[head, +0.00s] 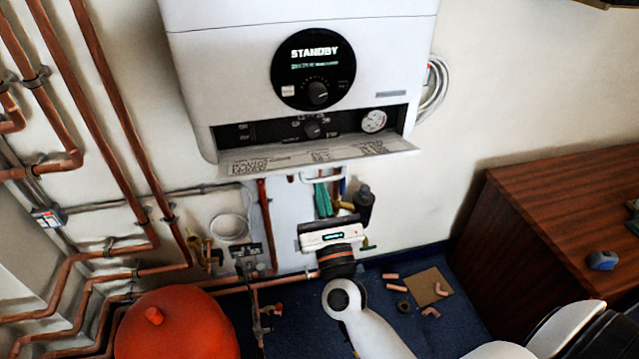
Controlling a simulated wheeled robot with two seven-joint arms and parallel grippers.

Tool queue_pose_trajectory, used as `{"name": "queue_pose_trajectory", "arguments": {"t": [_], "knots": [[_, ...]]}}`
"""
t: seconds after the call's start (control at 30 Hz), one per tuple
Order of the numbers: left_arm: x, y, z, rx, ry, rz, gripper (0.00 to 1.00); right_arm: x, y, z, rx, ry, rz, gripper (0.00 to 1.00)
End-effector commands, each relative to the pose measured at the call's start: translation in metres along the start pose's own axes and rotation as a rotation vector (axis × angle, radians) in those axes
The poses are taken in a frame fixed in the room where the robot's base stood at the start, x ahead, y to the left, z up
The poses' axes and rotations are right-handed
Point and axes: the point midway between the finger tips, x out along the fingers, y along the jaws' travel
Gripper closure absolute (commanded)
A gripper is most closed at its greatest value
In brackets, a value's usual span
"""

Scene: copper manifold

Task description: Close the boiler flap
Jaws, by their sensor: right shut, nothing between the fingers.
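The white boiler (300,60) hangs on the wall with a round display reading STANDBY. Its flap (318,156) is open, folded down and out toward me below the control strip, with printed text on its inner face. The strip behind it shows a dark knob (312,129) and a round gauge (373,121). My right gripper (330,225) is below the flap, apart from it in the picture, shut and empty. Its wrist hides part of the wall and pipes behind. My left gripper is out of view.
Copper pipes (110,100) run along the left wall, and pipes and valves hang under the boiler. A red-orange vessel (178,325) stands at lower left. A wooden cabinet (560,200) stands at right with a blue object (602,260) on top. Copper fittings lie by a cardboard piece (429,286).

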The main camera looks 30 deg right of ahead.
Motion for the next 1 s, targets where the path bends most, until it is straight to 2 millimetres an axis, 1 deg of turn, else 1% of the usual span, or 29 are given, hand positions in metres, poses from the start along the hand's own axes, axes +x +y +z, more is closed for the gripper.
{"name": "queue_pose_trajectory", "arguments": {"t": [0.03, 0.23, 0.47, 0.87, 1.0], "knots": [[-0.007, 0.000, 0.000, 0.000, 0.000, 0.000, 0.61, 0.002, 0.000, -0.008, 0.001, 0.001, 0.000, 1.00], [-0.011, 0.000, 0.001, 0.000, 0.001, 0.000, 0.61, 0.004, 0.000, -0.024, 0.002, 0.003, 0.002, 1.00], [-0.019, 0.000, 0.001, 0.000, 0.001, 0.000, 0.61, 0.013, 0.000, -0.043, 0.003, 0.004, 0.002, 1.00], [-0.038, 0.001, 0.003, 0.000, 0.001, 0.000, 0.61, 0.037, 0.000, -0.071, 0.002, 0.004, 0.002, 1.00], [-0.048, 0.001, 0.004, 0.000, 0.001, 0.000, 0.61, 0.047, 0.000, -0.079, 0.000, 0.004, 0.001, 1.00]]}}
